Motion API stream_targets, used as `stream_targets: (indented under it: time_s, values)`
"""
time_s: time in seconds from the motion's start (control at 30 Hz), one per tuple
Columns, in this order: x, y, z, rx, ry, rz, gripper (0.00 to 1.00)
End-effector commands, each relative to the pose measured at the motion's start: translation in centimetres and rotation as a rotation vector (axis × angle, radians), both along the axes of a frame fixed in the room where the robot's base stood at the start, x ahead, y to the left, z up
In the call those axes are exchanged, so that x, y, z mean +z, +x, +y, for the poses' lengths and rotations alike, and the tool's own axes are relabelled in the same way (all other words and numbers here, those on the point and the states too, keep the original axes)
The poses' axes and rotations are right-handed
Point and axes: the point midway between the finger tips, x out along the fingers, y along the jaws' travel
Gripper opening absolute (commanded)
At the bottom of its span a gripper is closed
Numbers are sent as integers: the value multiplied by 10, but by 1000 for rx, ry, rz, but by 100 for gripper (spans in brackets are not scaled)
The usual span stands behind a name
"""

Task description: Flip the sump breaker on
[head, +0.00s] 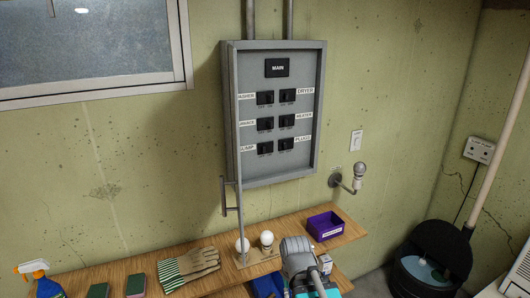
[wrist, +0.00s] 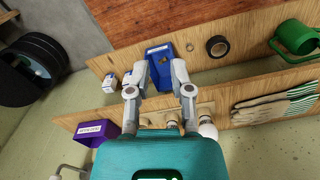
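The grey breaker panel (head: 318,120) hangs on the wall in the head view, its door swung open and seen almost edge-on at the left (head: 237,190). A MAIN breaker (head: 277,68) sits above two columns of black switches. The lower-left switch (head: 265,145) carries a partly hidden label (head: 248,148) that seems to end in "UMP"; its on or off position is too small to tell. My gripper (wrist: 165,75) is open and empty in the wrist view, its fingers apart above the shelves. In the head view my arm's end is below the panel, at the bottom edge.
A wooden shelf (head: 210,287) below the panel holds gloves (head: 190,266), bulbs (head: 267,238), sponges, a spray bottle and a purple box (head: 325,226). A bare bulb fixture (head: 358,178) juts from the wall. A black sump basin (head: 435,238) stands at lower right.

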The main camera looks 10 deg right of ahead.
Motion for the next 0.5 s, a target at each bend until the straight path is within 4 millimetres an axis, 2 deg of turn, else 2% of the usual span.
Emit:
stream_targets:
  time_s: [0.03, 0.1, 0.27, 0.5]
  values:
    - [1, 3, -1, 0, -7, -8, 10]
    - [2, 9, -5, 0, -24, -26, 0]
    - [9, 32, -18, 4, -94, -106, 0]
    - [33, 90, -50, 39, -270, -306, 0]
